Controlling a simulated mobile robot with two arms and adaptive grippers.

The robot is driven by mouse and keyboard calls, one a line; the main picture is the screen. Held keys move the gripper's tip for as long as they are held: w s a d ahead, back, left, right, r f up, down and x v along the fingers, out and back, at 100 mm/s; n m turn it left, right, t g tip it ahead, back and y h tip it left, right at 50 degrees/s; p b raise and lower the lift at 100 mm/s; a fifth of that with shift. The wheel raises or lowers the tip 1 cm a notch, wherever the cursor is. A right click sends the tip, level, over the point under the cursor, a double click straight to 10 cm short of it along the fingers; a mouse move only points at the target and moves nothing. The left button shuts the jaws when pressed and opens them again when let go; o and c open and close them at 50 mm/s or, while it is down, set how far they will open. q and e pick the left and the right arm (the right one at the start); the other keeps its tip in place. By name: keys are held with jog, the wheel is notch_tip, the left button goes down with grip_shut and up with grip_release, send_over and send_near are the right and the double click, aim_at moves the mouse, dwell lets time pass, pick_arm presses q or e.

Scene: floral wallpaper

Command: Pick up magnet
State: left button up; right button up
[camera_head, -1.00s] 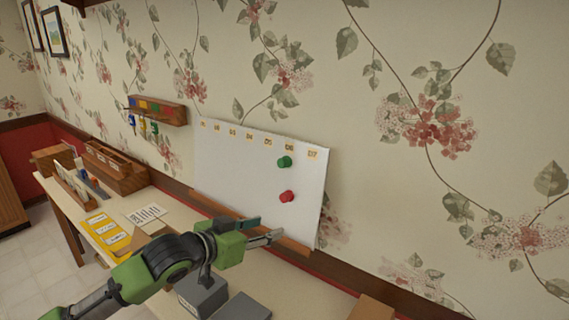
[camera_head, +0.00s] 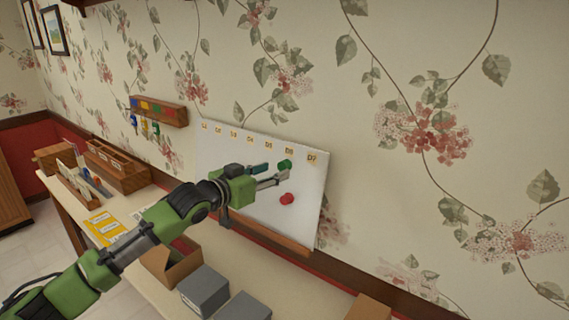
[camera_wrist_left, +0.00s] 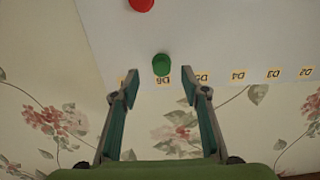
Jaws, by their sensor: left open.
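A green magnet (camera_head: 285,165) and a red magnet (camera_head: 287,199) are on a white board (camera_head: 312,215) that leans against the wall. My left gripper (camera_head: 270,174) is open in front of the board, with its tips close to the green magnet. In the left wrist view the green magnet (camera_wrist_left: 161,64) lies just beyond the two open fingertips (camera_wrist_left: 163,84), roughly centred between them. The red magnet (camera_wrist_left: 141,5) is farther off at the top edge of that view. Nothing is between the fingers. My right gripper is not in view.
A row of labels (camera_head: 251,140) runs along the board's top. A wooden key rack (camera_head: 158,110) hangs left of it. On the table below are grey boxes (camera_head: 204,290), an open brown box (camera_head: 172,262), yellow cards (camera_head: 103,226) and wooden organizers (camera_head: 118,168).

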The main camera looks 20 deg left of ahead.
aim_at(281, 169)
pick_arm(q)
jog(key=shift+w+d+r+p, duration=0.1)
jog(key=shift+w+p, duration=0.25)
jog(key=shift+w, duration=0.1)
jog(key=p+x, duration=0.1)
jog(key=x, duration=0.2)
jog(key=shift+w+f+p, duration=0.15)
jog(key=shift+f+p, duration=0.05)
jog(key=shift+p, duration=0.15)
jog(key=shift+w+d+f, duration=0.15)
jog(key=shift+w+f, duration=0.05)
jog(key=shift+w, duration=0.15)
jog(key=c, duration=0.9)
